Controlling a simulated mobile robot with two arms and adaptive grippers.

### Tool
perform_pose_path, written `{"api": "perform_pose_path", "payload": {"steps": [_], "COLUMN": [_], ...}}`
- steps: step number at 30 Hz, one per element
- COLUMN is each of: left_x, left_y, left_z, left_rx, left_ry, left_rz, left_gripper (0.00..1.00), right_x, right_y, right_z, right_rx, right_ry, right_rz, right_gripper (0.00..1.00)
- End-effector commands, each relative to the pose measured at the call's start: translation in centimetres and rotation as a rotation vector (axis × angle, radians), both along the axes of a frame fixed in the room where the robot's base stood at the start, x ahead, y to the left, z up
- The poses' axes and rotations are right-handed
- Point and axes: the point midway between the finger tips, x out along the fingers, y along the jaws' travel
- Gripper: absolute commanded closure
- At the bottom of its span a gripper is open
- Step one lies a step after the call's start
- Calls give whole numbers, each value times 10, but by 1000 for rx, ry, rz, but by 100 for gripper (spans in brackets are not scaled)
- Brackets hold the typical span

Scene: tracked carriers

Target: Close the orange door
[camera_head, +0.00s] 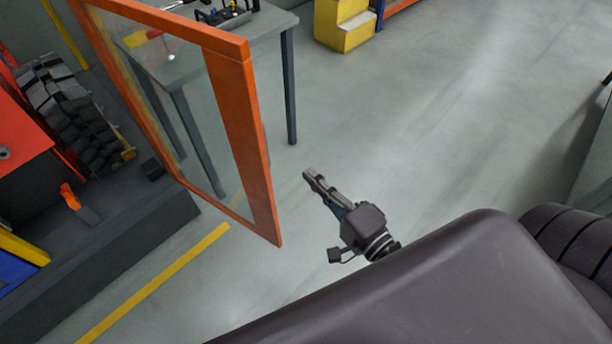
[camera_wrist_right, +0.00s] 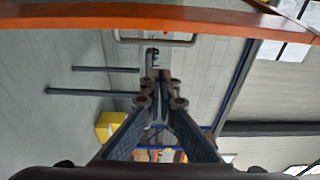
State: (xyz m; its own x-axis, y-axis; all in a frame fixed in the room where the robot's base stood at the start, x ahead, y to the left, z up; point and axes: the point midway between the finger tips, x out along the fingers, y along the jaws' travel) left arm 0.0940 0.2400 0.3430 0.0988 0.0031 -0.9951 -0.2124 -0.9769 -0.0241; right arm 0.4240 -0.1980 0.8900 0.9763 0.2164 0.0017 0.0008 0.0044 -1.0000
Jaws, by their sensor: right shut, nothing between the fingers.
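The orange door (camera_head: 245,130) is an orange frame around a clear pane, standing open at the left of the head view. Its near lower corner hangs over the grey floor. In the right wrist view, an orange frame bar (camera_wrist_right: 130,17), seemingly the door's, crosses the top. My right gripper (camera_head: 308,175) is to the right of the door's near edge, with a visible gap of floor between them in the head view. It is shut and empty; its closed fingers also show in the right wrist view (camera_wrist_right: 155,65). My left gripper is not in view.
Through and behind the door stands a grey table (camera_head: 265,22) with dark legs. A machine with a grey base (camera_head: 100,250) and red panel is at the left. Yellow steps (camera_head: 345,28) stand at the back. A yellow line (camera_head: 155,280) marks the floor. Floor right of the gripper is clear.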

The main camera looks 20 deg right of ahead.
Motion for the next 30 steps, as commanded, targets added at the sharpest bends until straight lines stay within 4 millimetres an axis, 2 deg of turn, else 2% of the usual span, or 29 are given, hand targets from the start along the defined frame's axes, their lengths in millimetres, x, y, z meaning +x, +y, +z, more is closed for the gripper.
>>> {"api": "perform_pose_path", "payload": {"steps": [9, 13, 15, 21, 30], "left_x": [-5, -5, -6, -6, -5], "left_y": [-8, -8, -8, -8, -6], "left_z": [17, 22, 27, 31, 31], "left_rx": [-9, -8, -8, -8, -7], "left_ry": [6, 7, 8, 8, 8], "left_rz": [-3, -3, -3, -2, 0], "left_gripper": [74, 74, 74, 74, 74], "right_x": [63, 83, 72, 61, 59], "right_y": [14, 21, 32, 49, 52], "right_z": [5, 3, 2, 1, 0], "right_rx": [0, -1, 1, -2, -4], "right_ry": [-5, -2, 4, 2, 0], "right_rz": [-1, 0, 1, 1, 0], "right_gripper": [100, 100, 100, 100, 100]}}
